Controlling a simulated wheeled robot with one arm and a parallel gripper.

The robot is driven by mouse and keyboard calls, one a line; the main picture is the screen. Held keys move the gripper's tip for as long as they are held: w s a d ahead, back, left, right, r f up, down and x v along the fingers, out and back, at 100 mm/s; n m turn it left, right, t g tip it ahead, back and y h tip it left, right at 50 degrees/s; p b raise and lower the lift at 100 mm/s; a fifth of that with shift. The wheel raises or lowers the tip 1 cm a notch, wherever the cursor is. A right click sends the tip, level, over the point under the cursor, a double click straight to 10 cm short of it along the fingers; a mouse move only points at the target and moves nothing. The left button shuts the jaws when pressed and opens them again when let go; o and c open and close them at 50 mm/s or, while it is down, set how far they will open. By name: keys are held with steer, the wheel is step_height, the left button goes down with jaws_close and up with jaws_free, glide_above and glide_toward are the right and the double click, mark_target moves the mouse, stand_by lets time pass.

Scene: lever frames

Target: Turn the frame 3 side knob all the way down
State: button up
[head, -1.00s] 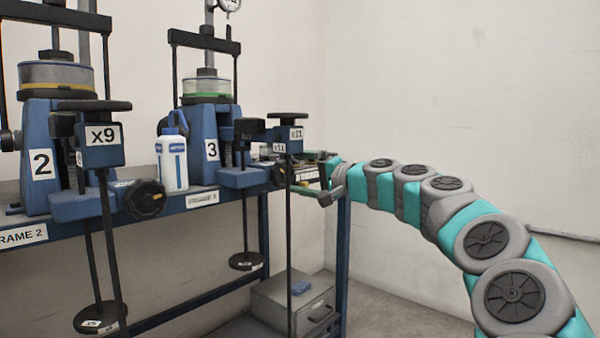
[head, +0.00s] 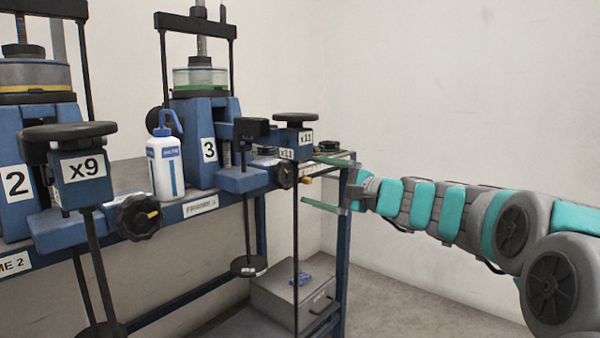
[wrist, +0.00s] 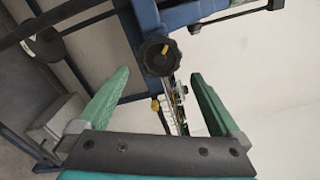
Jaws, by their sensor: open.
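Frame 3 (head: 209,149) is a blue lever frame with a "3" label, standing on the bench. Its dark round side knob (head: 285,177) faces right, below the x11 labels. In the wrist view the black lobed knob (wrist: 160,55) with a yellow mark sits ahead, near the picture's middle, between the lines of the two fingers. My gripper (head: 318,182) is open, with green fingers pointing left at the knob, and stands to its right with a gap. In the wrist view my gripper (wrist: 160,78) is empty and its fingertips appear short of the knob.
Frame 2 (head: 14,185) and its knob (head: 138,217) stand at left. A white bottle (head: 165,165) stands between the frames. A hanging rod (head: 296,240) drops near the knob. A grey box (head: 292,300) sits on the lower shelf. The room right of the bench is open.

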mark_target(290, 175)
steer(key=p+x, duration=0.1)
steer(key=x, duration=0.7)
steer(key=shift+w+a, duration=0.15)
steer(key=shift+a, duration=0.15)
steer(key=shift+c, duration=0.2)
steer(key=shift+d, duration=0.1)
jaws_close()
